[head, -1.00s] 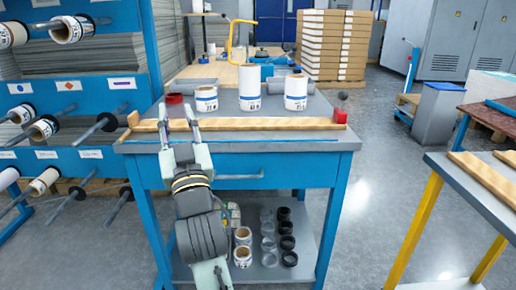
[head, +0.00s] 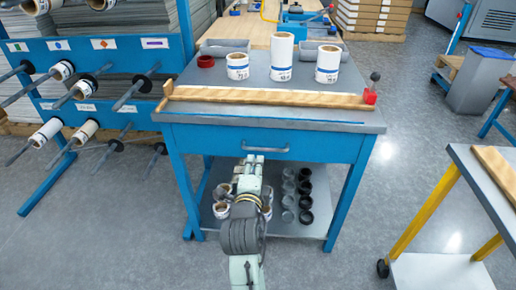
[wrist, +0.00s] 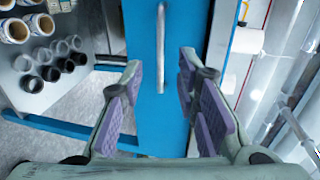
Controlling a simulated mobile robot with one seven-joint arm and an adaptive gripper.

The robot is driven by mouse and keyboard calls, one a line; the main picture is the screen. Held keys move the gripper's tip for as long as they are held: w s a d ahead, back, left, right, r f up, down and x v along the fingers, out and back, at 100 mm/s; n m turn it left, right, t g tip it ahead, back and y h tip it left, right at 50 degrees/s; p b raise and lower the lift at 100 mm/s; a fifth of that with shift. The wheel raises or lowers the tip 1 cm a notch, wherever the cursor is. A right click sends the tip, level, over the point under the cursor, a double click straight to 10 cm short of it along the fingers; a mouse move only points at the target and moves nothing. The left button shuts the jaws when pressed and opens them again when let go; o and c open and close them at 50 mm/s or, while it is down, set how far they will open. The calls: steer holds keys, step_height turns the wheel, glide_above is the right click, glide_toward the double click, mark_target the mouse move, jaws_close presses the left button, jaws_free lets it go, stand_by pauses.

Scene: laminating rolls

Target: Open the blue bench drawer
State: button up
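The blue bench drawer (head: 308,143) is the blue front under the grey bench top, and it looks shut. Its grey bar handle (head: 265,152) runs across the middle of the front. In the wrist view the handle (wrist: 162,45) stands upright in the picture on the blue drawer front (wrist: 160,115). My gripper (head: 253,158) is just below and in front of the handle in the head view. In the wrist view my gripper (wrist: 160,85) is open, its purple-padded fingers apart on either side of the handle's line. Nothing is between the pads except part of the handle's end farther off.
On the bench top stand white rolls (head: 281,58), a red ring (head: 206,62) and a wooden strip (head: 270,97). The lower shelf holds several dark rings (head: 305,188). A roll rack (head: 90,75) stands left, and a side table (head: 470,165) right.

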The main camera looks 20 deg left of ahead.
steer(key=p+x, duration=0.1)
steer(key=x, duration=0.9)
steer(key=shift+p, duration=0.3)
steer(key=shift+r, duration=0.1)
steer(key=shift+c, duration=0.5)
jaws_close()
